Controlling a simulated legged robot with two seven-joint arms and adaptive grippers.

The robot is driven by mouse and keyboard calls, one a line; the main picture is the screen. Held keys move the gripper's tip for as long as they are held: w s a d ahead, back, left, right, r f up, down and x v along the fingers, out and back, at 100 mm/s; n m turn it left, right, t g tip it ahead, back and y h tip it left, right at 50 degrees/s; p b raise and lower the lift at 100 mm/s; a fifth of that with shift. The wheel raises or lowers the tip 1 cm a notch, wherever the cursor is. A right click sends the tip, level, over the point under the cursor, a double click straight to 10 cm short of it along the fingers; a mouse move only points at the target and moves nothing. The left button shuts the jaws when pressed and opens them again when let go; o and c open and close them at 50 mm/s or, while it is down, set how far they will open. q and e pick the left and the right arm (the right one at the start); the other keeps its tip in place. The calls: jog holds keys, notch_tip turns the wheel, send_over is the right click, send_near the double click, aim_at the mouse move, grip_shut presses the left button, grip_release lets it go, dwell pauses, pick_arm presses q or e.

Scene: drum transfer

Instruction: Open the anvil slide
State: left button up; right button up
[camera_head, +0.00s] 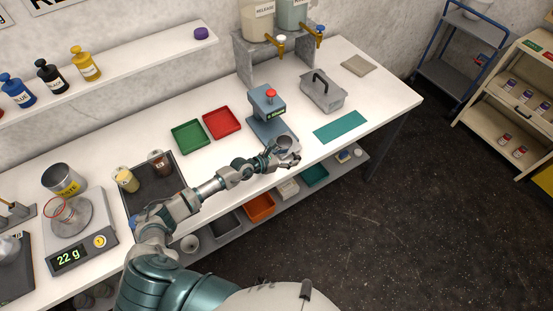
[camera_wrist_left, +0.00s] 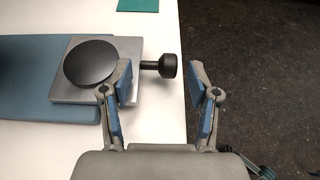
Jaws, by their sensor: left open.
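The blue-grey press (camera_head: 267,106) with a red knob on top stands near the middle of the bench. Its anvil slide is a grey square plate (camera_wrist_left: 130,47) with a black round disc (camera_wrist_left: 91,62), lying on the blue base (camera_wrist_left: 28,75) in the left wrist view. A black knob (camera_wrist_left: 168,66) on a short stem sticks out from the slide's side. My left gripper (camera_head: 284,154) is at the front of the press. In the left wrist view its two fingers (camera_wrist_left: 162,76) are apart, one on each side of the knob; contact cannot be told. My right gripper is not in view.
Green (camera_head: 189,135) and red (camera_head: 222,122) trays lie left of the press. A scale (camera_head: 82,236) stands at the left. The bench's front edge runs just below my gripper.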

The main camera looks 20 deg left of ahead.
pick_arm(q)
jog(key=v, duration=1)
jog(key=shift+w+a+f, duration=0.1)
jog(key=shift+a+f, duration=0.05)
jog(key=shift+a, duration=0.25)
jog(key=shift+d, duration=0.1)
jog(key=shift+d, duration=0.25)
